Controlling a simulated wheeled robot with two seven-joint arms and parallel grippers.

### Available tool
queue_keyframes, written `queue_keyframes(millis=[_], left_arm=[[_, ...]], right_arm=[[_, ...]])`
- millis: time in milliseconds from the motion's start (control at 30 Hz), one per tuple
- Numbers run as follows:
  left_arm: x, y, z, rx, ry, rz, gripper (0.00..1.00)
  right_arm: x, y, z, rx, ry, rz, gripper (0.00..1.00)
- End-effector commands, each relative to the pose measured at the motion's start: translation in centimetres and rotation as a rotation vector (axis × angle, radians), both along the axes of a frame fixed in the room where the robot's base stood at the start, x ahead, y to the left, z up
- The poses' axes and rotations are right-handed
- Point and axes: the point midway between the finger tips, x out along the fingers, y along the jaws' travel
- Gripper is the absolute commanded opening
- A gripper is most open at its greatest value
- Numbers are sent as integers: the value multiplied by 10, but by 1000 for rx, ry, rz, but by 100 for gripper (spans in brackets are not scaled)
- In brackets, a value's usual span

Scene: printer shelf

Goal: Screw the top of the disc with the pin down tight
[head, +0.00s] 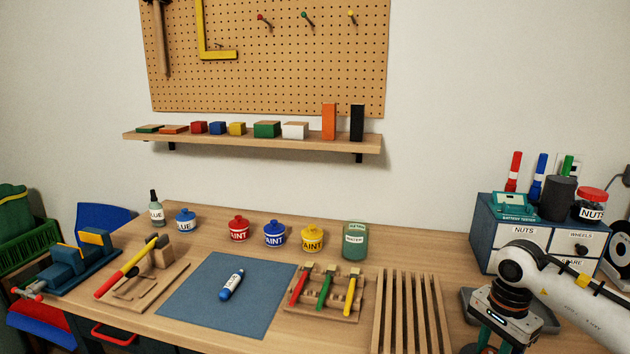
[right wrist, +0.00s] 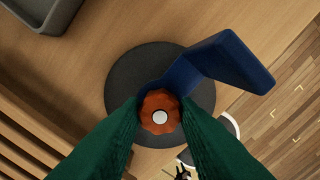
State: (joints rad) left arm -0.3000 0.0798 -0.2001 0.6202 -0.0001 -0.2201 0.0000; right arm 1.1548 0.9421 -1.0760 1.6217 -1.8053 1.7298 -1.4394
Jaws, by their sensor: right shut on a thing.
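In the right wrist view, an orange scalloped knob (right wrist: 152,98) with a white round centre sits over a dark grey round disc (right wrist: 121,80). The green fingers of my right gripper (right wrist: 160,112) are shut on the knob, one on each side. A blue angled piece (right wrist: 238,66) reaches from beside the knob over the disc's edge. I cannot make out a pin, nor how tightly the knob sits. In the head view my right gripper (head: 487,346) points down at the bottom right, cut by the frame edge. My left gripper is out of view.
In the right wrist view, a grey tray (right wrist: 52,22) lies at the upper left, wooden slats (right wrist: 25,130) at left, and a white-rimmed round thing (right wrist: 230,126) beside the disc. In the head view, a drawer box (head: 505,236) stands behind my right arm; a slatted rack (head: 410,310) is left.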

Motion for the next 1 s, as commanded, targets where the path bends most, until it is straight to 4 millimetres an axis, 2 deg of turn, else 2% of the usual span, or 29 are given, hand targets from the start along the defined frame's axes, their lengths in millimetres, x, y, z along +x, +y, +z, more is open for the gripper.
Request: queue_keyframes(millis=[600,767,967,1000], left_arm=[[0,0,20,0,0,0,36],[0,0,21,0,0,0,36],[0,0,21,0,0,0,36],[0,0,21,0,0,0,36]], right_arm=[[0,0,0,-1,1,-1024,15],[0,0,0,0,1,-1153,15],[0,0,-1,0,0,-1161,15],[0,0,-1,0,0,-1160,30]])
